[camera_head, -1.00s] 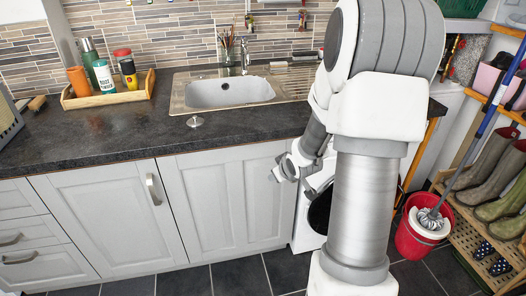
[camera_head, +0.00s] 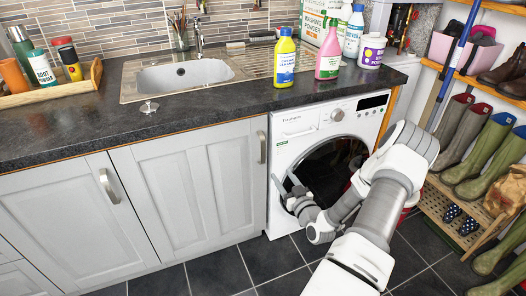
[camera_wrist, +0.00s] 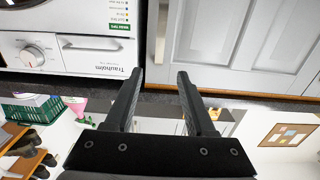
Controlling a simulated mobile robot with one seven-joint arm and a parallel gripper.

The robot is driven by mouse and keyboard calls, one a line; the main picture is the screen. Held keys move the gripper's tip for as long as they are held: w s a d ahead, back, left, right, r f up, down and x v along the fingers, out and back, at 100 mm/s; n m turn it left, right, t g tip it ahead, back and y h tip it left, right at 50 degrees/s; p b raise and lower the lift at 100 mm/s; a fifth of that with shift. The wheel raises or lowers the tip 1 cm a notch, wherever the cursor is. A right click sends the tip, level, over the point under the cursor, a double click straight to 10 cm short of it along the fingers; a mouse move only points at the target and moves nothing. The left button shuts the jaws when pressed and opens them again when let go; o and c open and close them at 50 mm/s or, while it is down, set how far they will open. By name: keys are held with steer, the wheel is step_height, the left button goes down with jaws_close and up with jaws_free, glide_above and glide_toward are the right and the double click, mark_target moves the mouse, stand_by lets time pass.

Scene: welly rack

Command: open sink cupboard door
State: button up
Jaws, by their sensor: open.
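The sink cupboard has pale grey panelled doors below the sink (camera_head: 185,76). The right door (camera_head: 190,185) is shut, with an upright metal bar handle (camera_head: 262,147) at its upper right edge. The left door (camera_head: 75,220) is also shut, with its own handle (camera_head: 109,187). My gripper (camera_head: 284,181) is open and empty in front of the washing machine, just right of and below the right door's handle. In the wrist view, which is upside down, my gripper (camera_wrist: 157,77) has its fingers spread; the handle (camera_wrist: 160,35) lies beyond them, apart from both.
The washing machine (camera_head: 291,137) with a round dark door stands right of the cupboard. Bottles, including a yellow one (camera_head: 285,58) and a pink one (camera_head: 328,55), stand on the worktop (camera_head: 140,120) above. A boot rack (camera_head: 440,209) is at the right. Dark floor tiles in front are clear.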

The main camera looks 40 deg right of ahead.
mark_target(263, 149)
steer(key=b+x, duration=0.2)
steer(key=x, duration=1.5)
steer(key=shift+w+a+b, duration=0.15)
steer(key=shift+b, duration=0.15)
jaws_close()
stand_by(0.6)
